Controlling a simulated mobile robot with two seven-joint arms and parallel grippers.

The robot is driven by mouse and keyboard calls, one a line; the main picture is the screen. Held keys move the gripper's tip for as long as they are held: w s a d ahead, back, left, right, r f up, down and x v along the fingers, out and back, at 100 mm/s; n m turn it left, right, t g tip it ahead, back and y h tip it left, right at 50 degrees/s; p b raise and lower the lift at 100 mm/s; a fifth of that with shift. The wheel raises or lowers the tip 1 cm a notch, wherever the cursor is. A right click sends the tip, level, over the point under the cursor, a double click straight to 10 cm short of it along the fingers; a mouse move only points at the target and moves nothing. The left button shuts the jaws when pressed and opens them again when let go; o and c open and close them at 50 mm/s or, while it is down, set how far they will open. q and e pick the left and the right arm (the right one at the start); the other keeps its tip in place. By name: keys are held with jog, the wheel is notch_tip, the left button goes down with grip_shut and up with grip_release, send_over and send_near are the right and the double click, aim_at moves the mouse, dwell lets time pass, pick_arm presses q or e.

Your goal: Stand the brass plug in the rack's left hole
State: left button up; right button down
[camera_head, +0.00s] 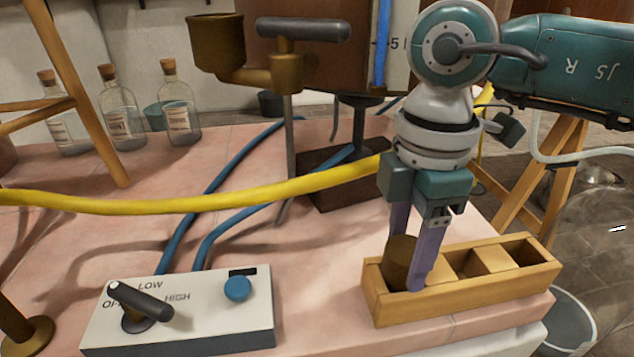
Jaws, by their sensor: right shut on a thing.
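The wooden rack (470,300) lies on the pink tabletop at the right, with a row of square holes. The brass plug (398,262) is a dark brass cylinder, roughly upright, at the rack's left hole. Its lower end appears inside the hole; I cannot tell whether it touches the bottom. My right gripper (413,272) points down from above, its purple fingers shut on the plug, with the tips down at the left hole. The holes to the right look empty. My left gripper is not in view.
A yellow hose (200,205) crosses the picture behind the rack. A white control box (215,300) with a lever and blue knob stands at front left. Corked bottles (180,115) stand at back left. The table edge is close to the rack's right end.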

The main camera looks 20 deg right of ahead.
aim_at(408, 248)
jog(key=shift+f, duration=0.15)
jog(key=shift+c, duration=0.5)
grip_release()
dwell(0.4)
jog(key=shift+r+p, duration=3.5)
jog(key=shift+p, duration=0.15)
